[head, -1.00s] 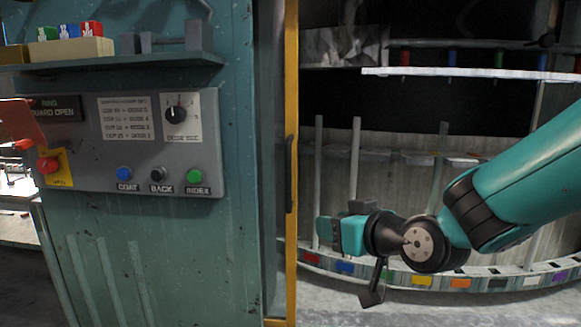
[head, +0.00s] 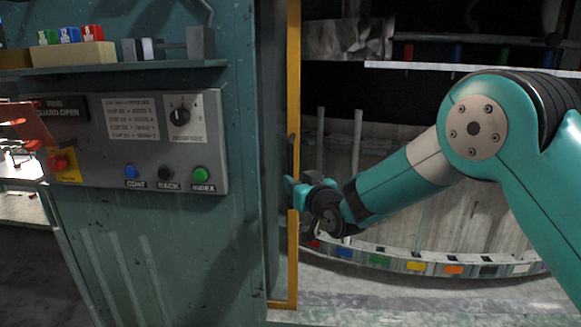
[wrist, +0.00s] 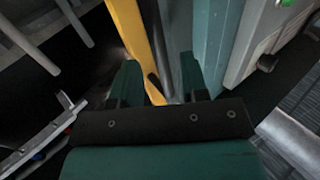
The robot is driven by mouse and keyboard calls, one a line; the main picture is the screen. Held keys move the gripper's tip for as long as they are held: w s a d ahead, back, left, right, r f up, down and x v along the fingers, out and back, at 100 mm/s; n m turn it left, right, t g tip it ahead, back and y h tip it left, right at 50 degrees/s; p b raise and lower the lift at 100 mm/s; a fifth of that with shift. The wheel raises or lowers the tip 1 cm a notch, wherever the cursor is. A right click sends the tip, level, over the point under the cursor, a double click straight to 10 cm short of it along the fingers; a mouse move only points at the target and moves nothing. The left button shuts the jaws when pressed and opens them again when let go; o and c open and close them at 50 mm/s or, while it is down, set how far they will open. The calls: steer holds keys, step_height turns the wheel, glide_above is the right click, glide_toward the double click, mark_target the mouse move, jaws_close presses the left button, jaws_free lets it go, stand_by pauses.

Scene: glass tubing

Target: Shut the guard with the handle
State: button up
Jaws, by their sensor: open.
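The guard's yellow frame edge (head: 293,80) stands upright beside the teal cabinet in the head view. Its dark vertical handle (head: 292,155) is on that edge, with its lower part close to my gripper. My gripper (head: 291,188) is at the frame, just below the visible part of the handle. In the wrist view the gripper (wrist: 160,80) is open, with a teal finger on each side. The yellow frame (wrist: 134,38) and the dark handle (wrist: 153,40) run down toward the gap between the fingers. Whether the fingers touch the handle cannot be told.
A grey control panel (head: 150,180) with several buttons and a dial is on the teal cabinet (head: 225,250), left of the guard. A sign on it reads "guard open" (head: 58,108). Right of the frame is the open ring with coloured tiles (head: 415,266) and upright posts (head: 357,140).

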steer(key=shift+p+x, duration=0.6)
steer(key=shift+x, duration=1.4)
steer(key=shift+c, duration=0.2)
jaws_close()
